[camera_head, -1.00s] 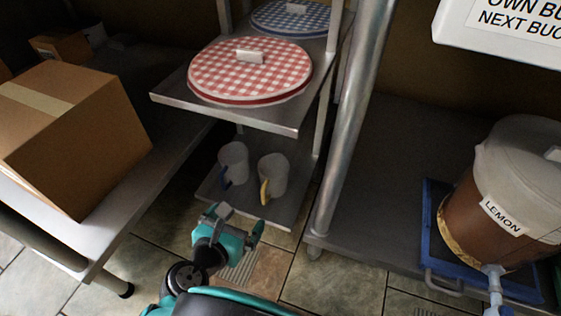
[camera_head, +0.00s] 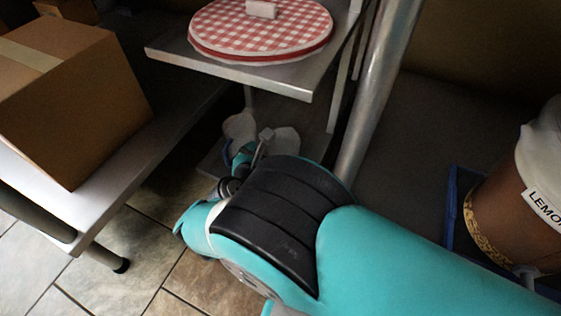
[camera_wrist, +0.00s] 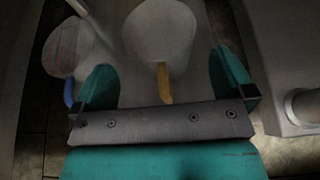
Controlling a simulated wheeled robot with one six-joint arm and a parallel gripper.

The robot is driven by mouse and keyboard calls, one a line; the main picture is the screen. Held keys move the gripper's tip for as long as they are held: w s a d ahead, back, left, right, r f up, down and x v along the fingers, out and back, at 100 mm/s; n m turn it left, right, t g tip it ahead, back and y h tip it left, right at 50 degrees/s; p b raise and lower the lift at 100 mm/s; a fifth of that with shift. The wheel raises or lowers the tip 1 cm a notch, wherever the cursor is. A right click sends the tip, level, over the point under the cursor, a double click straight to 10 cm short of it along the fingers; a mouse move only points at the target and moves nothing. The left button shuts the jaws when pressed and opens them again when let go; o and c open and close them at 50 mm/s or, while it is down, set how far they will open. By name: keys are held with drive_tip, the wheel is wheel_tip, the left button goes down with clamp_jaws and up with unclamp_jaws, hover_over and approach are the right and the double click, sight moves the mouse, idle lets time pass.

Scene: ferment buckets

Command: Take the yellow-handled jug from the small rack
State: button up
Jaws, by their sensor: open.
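The yellow-handled jug (camera_wrist: 160,32) is pale and stands on the lower shelf of the small rack. In the wrist view its yellow handle (camera_wrist: 164,82) faces my gripper and lies between the two teal fingers. My gripper (camera_wrist: 165,80) is open with nothing held. I cannot tell how far the fingers reach around the handle. In the head view the jug (camera_head: 286,140) is mostly hidden behind my arm. A second pale jug with a blue handle (camera_wrist: 68,48) stands to its left; it also shows in the head view (camera_head: 240,127).
A red checked lid (camera_head: 255,30) lies on the upper shelf (camera_head: 230,75), above my gripper. A metal post (camera_head: 375,90) stands right of the rack. A cardboard box (camera_head: 70,95) sits on a table at left. A lemon bucket (camera_head: 510,210) is at right.

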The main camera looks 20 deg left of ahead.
drive_tip(key=b+x, duration=0.3)
drive_tip(key=x, duration=0.2)
drive_tip(key=shift+r+b, duration=0.15)
drive_tip(key=shift+b, duration=0.25)
drive_tip(key=c, duration=0.8)
drive_tip(key=shift+r, duration=0.1)
